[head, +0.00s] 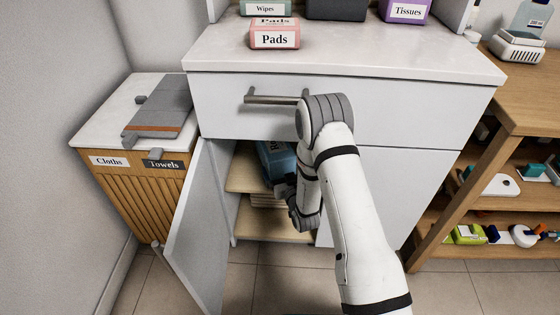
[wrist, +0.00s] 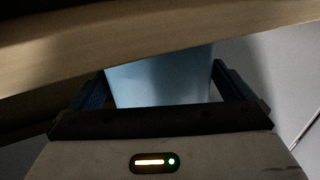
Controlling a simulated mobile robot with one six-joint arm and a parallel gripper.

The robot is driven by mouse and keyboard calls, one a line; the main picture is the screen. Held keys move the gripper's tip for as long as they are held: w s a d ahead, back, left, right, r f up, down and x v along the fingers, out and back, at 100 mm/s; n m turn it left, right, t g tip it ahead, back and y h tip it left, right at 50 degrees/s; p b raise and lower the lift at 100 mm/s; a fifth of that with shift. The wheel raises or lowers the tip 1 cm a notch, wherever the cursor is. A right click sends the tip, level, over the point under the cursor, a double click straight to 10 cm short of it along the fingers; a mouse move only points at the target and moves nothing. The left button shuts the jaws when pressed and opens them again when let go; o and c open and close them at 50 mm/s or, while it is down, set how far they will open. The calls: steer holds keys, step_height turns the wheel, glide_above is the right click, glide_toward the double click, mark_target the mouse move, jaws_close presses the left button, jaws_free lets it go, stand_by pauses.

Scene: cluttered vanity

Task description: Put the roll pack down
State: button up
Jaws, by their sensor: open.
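The roll pack (head: 275,157) is blue with dark lettering that is partly hidden. It is inside the open left compartment of the white vanity, at the upper wooden shelf, and looks slightly tilted in the head view. My gripper (head: 284,188) reaches into the compartment at the pack's near side, and my arm hides part of both. In the wrist view the light blue face of the pack (wrist: 160,78) lies between the two fingers of my open gripper (wrist: 163,82). Whether the fingers touch its sides, I cannot tell.
The cabinet door (head: 200,230) stands open to the left of my arm. A wooden shelf board (wrist: 90,40) runs close across the wrist view. A stack (head: 268,201) sits under the upper shelf. The drawer handle (head: 275,98) juts out above the opening.

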steer(key=p+v, duration=0.1)
steer(key=v, duration=0.7)
steer(key=shift+s+d, duration=0.1)
